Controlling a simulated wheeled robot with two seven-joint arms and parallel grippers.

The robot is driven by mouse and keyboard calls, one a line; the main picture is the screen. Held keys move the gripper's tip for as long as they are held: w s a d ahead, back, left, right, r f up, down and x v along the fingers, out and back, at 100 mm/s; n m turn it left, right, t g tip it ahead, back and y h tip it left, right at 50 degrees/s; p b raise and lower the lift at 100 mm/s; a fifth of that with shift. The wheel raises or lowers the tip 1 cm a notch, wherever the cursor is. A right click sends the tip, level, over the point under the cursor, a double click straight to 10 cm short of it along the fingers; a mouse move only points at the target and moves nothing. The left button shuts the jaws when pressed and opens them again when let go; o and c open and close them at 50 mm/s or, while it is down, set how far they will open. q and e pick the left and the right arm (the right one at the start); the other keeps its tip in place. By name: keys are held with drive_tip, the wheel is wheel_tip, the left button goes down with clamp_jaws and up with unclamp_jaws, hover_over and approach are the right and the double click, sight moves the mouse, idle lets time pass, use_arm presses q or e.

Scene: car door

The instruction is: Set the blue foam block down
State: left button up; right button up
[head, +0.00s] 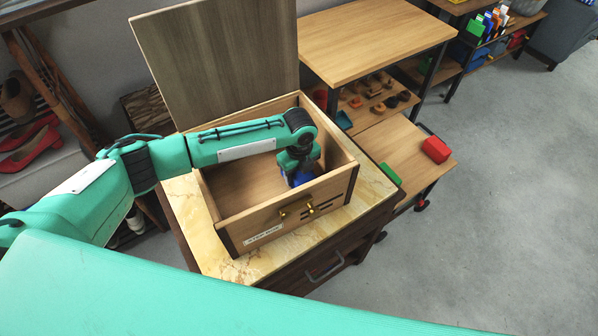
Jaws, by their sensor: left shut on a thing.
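The blue foam block (303,177) shows only in part, low inside an open wooden box (230,222). My left gripper (299,172) reaches down into the right part of the box and is shut on the block. The wrist hides most of the fingers and block, and I cannot tell whether the block touches the box floor. The box's lid (222,60) stands open at the back. My right gripper is not in view.
The box stands on a marble-topped cabinet (183,195). To the right, a wooden cart holds a red block (436,149) and a green block (391,173). The box floor left of my gripper looks clear. Open grey floor (500,220) lies at the right.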

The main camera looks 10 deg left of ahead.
use_arm(q)
drive_tip(key=o, duration=1)
drive_tip(key=shift+f, duration=0.1)
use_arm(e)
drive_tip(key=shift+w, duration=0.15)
use_arm(q)
wheel_tip(320, 180, up, 8)
drive_tip(key=shift+f+b, duration=0.1)
drive_tip(key=shift+b, duration=0.5)
wheel_tip(320, 180, up, 4)
drive_tip(key=shift+r, duration=0.25)
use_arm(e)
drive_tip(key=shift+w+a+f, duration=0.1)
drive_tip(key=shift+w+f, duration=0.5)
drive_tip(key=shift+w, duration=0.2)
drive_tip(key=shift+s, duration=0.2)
use_arm(q)
drive_tip(key=shift+r, duration=0.1)
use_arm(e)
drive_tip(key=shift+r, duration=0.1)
